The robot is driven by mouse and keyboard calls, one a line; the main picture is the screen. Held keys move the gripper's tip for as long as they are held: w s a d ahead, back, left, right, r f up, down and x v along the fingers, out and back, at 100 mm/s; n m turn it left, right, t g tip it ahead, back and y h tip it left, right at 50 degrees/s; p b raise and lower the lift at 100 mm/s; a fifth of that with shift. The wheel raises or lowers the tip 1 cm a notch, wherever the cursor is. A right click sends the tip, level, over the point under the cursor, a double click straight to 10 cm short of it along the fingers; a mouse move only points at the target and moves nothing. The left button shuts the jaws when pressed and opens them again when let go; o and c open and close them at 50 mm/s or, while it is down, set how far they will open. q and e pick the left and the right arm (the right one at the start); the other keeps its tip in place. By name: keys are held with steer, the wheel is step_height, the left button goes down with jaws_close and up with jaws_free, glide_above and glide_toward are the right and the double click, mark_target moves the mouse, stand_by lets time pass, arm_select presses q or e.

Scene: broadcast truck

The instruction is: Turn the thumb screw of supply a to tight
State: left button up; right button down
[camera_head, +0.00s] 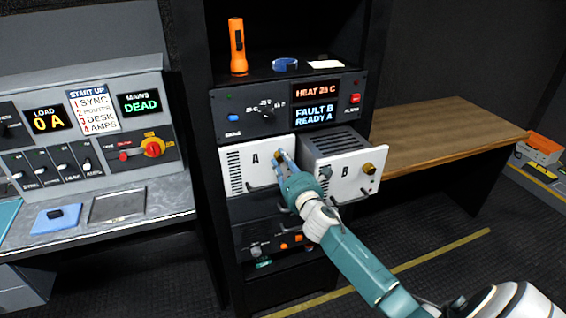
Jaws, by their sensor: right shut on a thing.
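Supply A (240,172) is a white-fronted unit marked "A", sitting in the black rack with its front close to flush. Its brass thumb screw (277,157) is at the right part of the front and is largely hidden by my fingers. My right gripper (281,158) reaches up from the lower right and is shut on this screw. How tight the screw is cannot be told. My left gripper is not in view.
Supply B (345,174), with its own brass knob (368,168), sticks out of the rack just right of my gripper. Above, a panel display (315,115) reads "FAULT B READY A". A flashlight (237,46) stands on the rack. A wooden table (440,130) is at right.

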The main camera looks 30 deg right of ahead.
steer(key=m, duration=0.6)
steer(key=shift+a+f, duration=0.1)
steer(key=shift+f, duration=0.1)
steer(key=m, duration=0.5)
steer(key=shift+m, duration=0.4)
steer(key=m, duration=0.5)
steer(key=shift+r+m, duration=0.15)
steer(key=shift+m, duration=0.15)
steer(key=m+p, duration=0.1)
steer(key=m, duration=0.4)
steer(key=shift+w+r+m, duration=0.1)
steer(key=shift+m, duration=0.3)
steer(key=c, duration=1.4)
jaws_free()
steer(key=shift+c, duration=0.2)
